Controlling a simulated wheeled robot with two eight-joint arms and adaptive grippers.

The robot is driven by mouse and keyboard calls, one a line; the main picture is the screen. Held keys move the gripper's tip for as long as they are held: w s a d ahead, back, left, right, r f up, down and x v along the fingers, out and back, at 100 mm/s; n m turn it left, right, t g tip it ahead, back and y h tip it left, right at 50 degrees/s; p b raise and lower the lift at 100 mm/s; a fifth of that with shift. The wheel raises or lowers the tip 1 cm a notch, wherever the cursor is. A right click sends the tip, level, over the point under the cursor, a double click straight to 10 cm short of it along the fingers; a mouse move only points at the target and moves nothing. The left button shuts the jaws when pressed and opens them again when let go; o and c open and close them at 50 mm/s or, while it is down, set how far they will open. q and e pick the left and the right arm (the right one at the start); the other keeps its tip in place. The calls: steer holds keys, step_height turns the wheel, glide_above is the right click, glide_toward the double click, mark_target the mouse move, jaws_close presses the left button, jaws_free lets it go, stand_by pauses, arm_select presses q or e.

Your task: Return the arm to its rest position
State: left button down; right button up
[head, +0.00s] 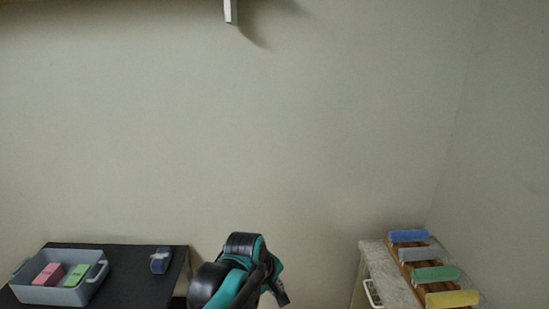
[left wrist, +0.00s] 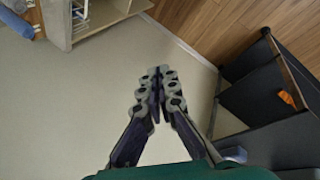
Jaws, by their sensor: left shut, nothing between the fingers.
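My left gripper (left wrist: 157,78) points out over the pale floor in the left wrist view. Its two fingers meet at the tips, with nothing between them. In the head view my black and teal arm (head: 238,272) rises at the bottom middle, between the dark table and the light cabinet. It appears apart from both in that view. My right gripper is in neither view.
A black table (head: 140,262) at left holds a grey bin (head: 62,295) with a pink and a green block, and a small blue item (head: 160,261). A light cabinet (head: 373,255) at right carries several rolled towels (head: 435,273). Open floor (left wrist: 90,100) lies between furniture.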

arm_select(q)
steer(key=s+a+f+m+t+y, duration=0.1)
steer(key=s+a+m, duration=0.3)
steer(key=s+a, duration=0.4)
steer(key=s+a+f+m+t+y, duration=0.1)
steer(key=s+a+f+m+y, duration=0.1)
steer(key=s+a+m, duration=0.3)
steer(key=s+a, duration=0.4)
steer(key=a, duration=0.1)
steer(key=shift+s+a+f+t, duration=0.2)
steer(key=shift+s+f+t, duration=0.05)
steer(key=shift+t, duration=0.15)
